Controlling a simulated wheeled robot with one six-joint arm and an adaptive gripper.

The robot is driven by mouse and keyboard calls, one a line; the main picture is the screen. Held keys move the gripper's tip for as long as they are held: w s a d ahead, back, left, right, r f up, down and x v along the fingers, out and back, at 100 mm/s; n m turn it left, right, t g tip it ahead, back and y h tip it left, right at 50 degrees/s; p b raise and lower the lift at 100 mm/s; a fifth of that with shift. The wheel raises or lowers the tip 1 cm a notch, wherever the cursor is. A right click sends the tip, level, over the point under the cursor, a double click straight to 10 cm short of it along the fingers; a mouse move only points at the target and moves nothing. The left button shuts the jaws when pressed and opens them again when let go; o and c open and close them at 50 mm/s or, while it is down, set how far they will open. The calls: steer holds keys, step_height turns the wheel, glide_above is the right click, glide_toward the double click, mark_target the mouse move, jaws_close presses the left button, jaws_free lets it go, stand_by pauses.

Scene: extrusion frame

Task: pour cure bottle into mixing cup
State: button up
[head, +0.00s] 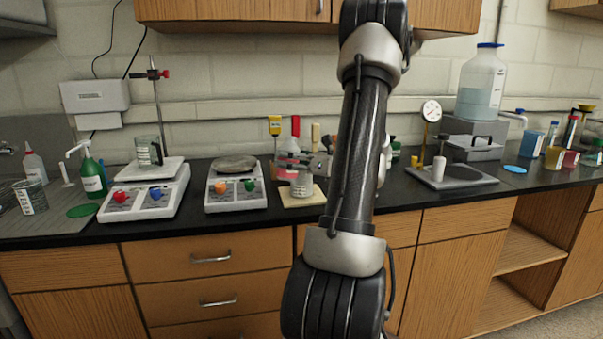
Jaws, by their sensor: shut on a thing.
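My gripper (301,162) reaches in from the right over the black bench, small in the head view and partly hidden by my own arm. It is shut on a small bottle, which I take to be the cure bottle (287,168); pink shows at its lower left. Its tilt and mouth are hard to make out. A clear cup, apparently the mixing cup (302,187), stands on a tan board (298,201) just below the gripper. Its contents cannot be told. Whether the bottle touches the cup is unclear.
A scale (236,187) with a grey pan and another scale (145,192) bearing a beaker (149,151) stand to the left. A green pump bottle (92,174) is farther left. A dial-gauge stand (452,181) and a large jug (482,85) are to the right. Upright bottles crowd behind the board.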

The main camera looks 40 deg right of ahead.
steer(key=m, duration=0.1)
steer(key=d+m, duration=0.1)
steer(key=m, duration=0.1)
steer(key=shift+w+d+r+t, duration=0.1)
steer(key=shift+w+r+t, duration=0.05)
steer(key=shift+t, duration=0.25)
steer(key=shift+w+d+m+t, duration=0.1)
steer(key=shift+d+m+t, duration=0.3)
steer(key=shift+m, duration=0.8)
steer(key=shift+r+m+h, duration=0.3)
steer(key=shift+r+m, duration=0.3)
steer(key=shift+m, duration=0.5)
steer(key=shift+a+f+m+t, duration=0.1)
steer(key=shift+f+m+t, duration=0.05)
steer(key=shift+m, duration=0.4)
steer(key=shift+a+f+m+t, duration=0.1)
steer(key=shift+m+t, duration=0.05)
steer(key=shift+m, duration=0.4)
steer(key=shift+a+f+m+t+h, duration=0.15)
steer(key=shift+f+m+h, duration=0.15)
steer(key=shift+m, duration=0.65)
steer(key=shift+a+f+m+t+h, duration=0.1)
steer(key=shift+f+m+t+h, duration=0.2)
steer(key=shift+m, duration=0.65)
steer(key=shift+f, duration=0.1)
steer(key=shift+a+r+m+h, duration=0.1)
steer(key=shift+r+m+h, duration=0.3)
steer(key=shift+m, duration=0.7)
steer(key=shift+r, duration=0.1)
